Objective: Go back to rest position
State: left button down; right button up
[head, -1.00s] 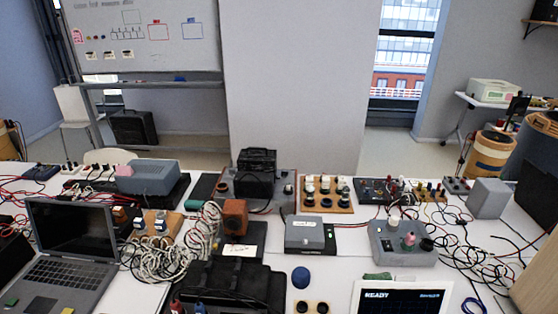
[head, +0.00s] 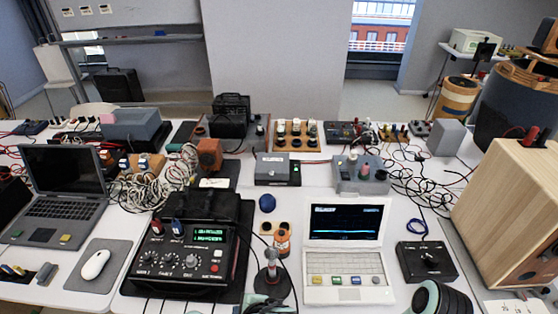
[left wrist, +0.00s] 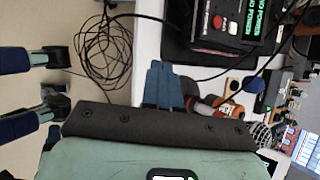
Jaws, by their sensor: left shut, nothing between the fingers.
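My left gripper (left wrist: 163,85) shows in the left wrist view as two blue fingers close together, shut and empty. In the head view I cannot clearly make out the left gripper's fingers. A wooden speaker-like box (head: 512,215) stands at the right of the table in the head view.
A black instrument with green digits (head: 185,248) and a white device with a lit screen (head: 346,222) stand near the front. A laptop (head: 62,175), a mouse (head: 95,264) and a black knob box (head: 426,262) are also there. Cables lie tangled across the table.

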pick_arm(q)
jog(key=s+a+f+n+g+h, duration=0.1)
jog(key=s+f+n+g+h, duration=0.1)
jog(key=s+f+n, duration=0.3)
jog(key=s+a+f+n+g+h+p, duration=0.1)
jog(key=s+f+n+h, duration=0.3)
jog(key=f+n, duration=0.5)
jog(key=s+a+f+n+g+h+p, duration=0.1)
jog(key=s+f+n+g+h, duration=0.2)
jog(key=s+f+n, duration=0.4)
notch_tip(320, 180, down, 6)
jog(key=shift+s+a+f+n, duration=0.2)
jog(key=shift+a+n, duration=0.1)
jog(key=shift+n, duration=0.3)
pick_arm(e)
jog(key=w+r, duration=0.1)
jog(key=r, duration=0.1)
jog(key=shift+w+a+r, duration=0.15)
jog(key=shift+w+r, duration=0.2)
